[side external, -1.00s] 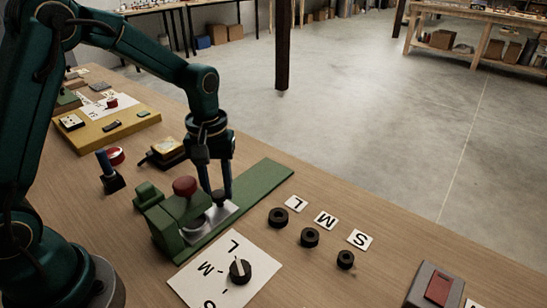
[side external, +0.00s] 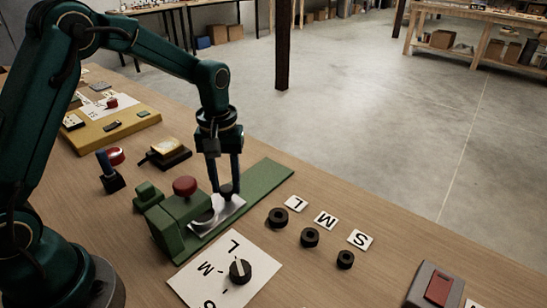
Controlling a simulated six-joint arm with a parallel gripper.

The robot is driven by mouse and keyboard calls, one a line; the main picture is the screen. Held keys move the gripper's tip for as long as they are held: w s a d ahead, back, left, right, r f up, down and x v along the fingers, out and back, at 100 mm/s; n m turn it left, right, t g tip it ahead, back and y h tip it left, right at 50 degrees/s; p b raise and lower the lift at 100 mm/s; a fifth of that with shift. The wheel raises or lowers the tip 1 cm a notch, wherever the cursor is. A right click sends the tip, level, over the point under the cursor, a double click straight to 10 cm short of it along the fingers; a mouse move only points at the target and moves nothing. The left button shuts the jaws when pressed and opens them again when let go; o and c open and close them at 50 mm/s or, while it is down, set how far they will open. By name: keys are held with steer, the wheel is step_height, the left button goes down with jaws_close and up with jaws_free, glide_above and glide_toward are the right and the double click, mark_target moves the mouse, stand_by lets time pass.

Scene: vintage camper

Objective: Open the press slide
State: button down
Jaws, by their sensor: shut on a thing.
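The green press (side external: 172,228) sits on the wooden table, with a red ball knob (side external: 185,186) on top and a long green rail (side external: 268,182) running to the upper right. The press slide (side external: 232,208), a pale metal plate, lies on the rail and sticks out from the press body. My gripper (side external: 229,188) points down over the slide and is shut on the small dark slide knob (side external: 227,193), which its fingers partly hide. The inner end of the slide, beside a round silvery part, is partly hidden by the press.
A size dial (side external: 240,270) on a white card lies in front of the press. Black rings (side external: 309,237) with letter cards (side external: 326,221) lie to the right. The rail's far end is clear.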

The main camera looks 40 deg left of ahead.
steer(key=shift+w, duration=2.9)
steer(key=c, duration=0.8)
jaws_free()
